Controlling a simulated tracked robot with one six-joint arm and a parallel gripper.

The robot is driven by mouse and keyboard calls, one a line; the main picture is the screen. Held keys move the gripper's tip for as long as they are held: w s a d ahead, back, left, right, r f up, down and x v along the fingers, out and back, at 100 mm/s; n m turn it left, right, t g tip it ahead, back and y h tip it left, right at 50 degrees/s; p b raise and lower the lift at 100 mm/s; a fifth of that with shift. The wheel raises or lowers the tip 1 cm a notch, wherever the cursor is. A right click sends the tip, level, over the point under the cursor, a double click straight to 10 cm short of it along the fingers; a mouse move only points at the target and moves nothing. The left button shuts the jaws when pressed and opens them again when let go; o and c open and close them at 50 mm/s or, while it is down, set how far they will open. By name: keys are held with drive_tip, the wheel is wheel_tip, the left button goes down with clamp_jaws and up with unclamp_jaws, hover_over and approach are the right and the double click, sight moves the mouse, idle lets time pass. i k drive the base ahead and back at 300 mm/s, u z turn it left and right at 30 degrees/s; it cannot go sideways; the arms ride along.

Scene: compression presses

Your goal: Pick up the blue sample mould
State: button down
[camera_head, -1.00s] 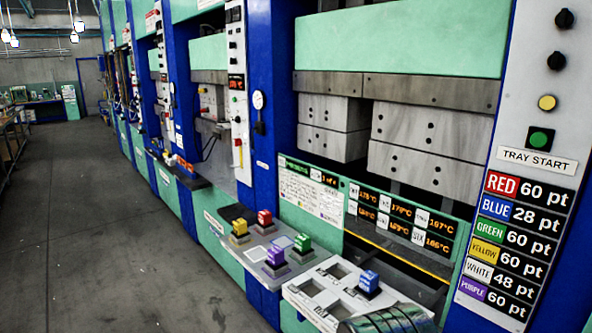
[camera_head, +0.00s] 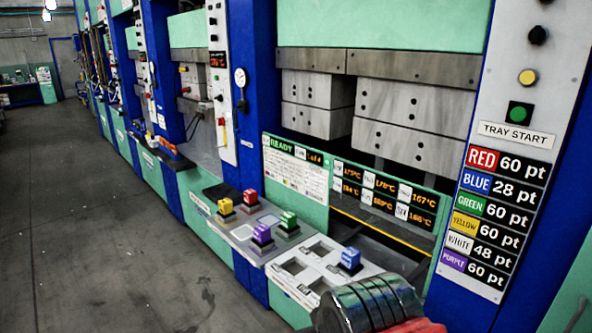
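The blue sample mould (camera_head: 350,259) is a small blue block. It sits at the right end of the pale tray (camera_head: 285,272) with square openings, in front of the press. A dark ribbed cylinder with a red part, which looks like a piece of my arm, rises at the bottom edge, just in front of the blue mould in the picture. My gripper's fingertips do not show. The lower front of the tray's right end is hidden behind that dark part.
On the grey shelf (camera_head: 240,232) left of the tray stand yellow (camera_head: 226,207), red (camera_head: 250,197), purple (camera_head: 262,234) and green (camera_head: 288,220) moulds. The press plates (camera_head: 410,118) hang above and behind. A control panel (camera_head: 505,150) stands at right. The floor at left is clear.

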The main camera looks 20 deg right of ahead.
sight(350, 264)
drive_tip(key=k, duration=0.65)
drive_tip(key=u, duration=0.3)
drive_tip(key=i, duration=1.4)
drive_tip(key=z, duration=0.8)
drive_tip(key=i, duration=0.45)
